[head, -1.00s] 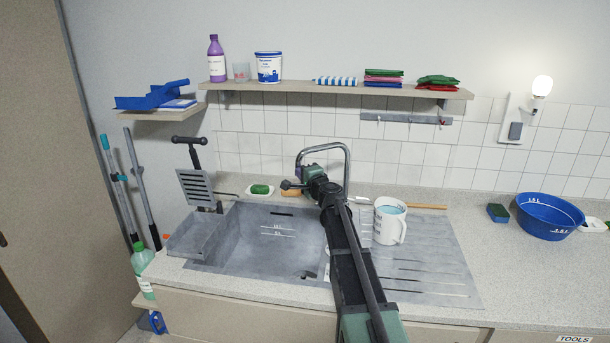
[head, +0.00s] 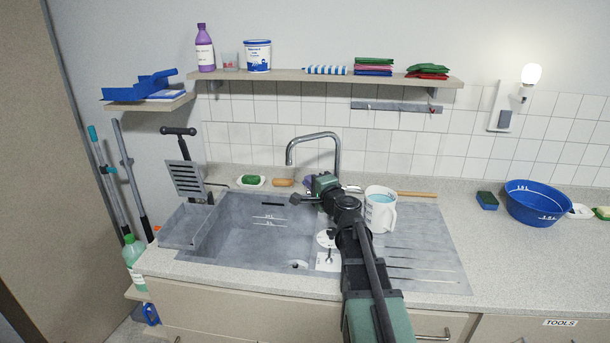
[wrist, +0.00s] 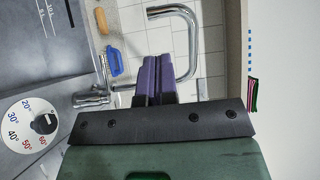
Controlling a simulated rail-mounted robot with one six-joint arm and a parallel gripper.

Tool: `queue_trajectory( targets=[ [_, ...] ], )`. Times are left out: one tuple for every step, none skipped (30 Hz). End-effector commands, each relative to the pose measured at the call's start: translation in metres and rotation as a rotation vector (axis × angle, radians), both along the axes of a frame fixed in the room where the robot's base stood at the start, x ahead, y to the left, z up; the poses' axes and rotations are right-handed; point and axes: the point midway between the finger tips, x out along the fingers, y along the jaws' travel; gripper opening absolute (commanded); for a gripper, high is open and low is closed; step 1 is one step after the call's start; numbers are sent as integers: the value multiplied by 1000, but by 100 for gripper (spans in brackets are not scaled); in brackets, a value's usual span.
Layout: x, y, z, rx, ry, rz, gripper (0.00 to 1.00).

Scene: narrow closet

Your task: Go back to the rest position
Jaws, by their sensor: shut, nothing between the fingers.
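My gripper (head: 309,182) is in front of the tap, near the sink's right back corner. Its purple fingers (wrist: 157,78) are together and empty in the wrist view. The fingers are mostly hidden behind my green wrist in the head view. The chrome tap (head: 335,150) arches behind the gripper; it also shows in the wrist view (wrist: 192,40). My arm reaches over the counter, between the sink and the white jug.
A white jug (head: 381,214) with blue contents stands close to the right of my arm. The grey sink basin (head: 250,232) is to the left. A temperature dial (wrist: 28,122) shows in the wrist view. A blue bowl (head: 537,207) stands on the right; a shelf (head: 330,77) runs above.

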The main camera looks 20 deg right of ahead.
Motion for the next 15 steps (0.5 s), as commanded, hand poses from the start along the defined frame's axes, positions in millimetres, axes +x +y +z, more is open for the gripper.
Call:
queue_trajectory(
  targets=[
    [0,0,0,0,0,0,0],
    [0,0,0,0,0,0,0],
    [0,0,0,0,0,0,0],
    [0,0,0,0,0,0,0],
    [0,0,0,0,0,0,0],
    [0,2,0,-1,0,13,0],
    [0,6,-1,-8,4,34,0],
    [-1,11,-3,-31,16,67,0],
    [-6,23,-10,-91,47,130,0],
    [-13,33,-19,-149,84,187,0],
    [-22,45,-29,-218,132,253,0],
    [-39,65,-48,-320,213,355,0],
    [-53,83,-64,-399,282,439,0],
    [-69,99,-80,-477,359,524,0],
    [-93,119,-102,-579,470,637,0]
  ],
)
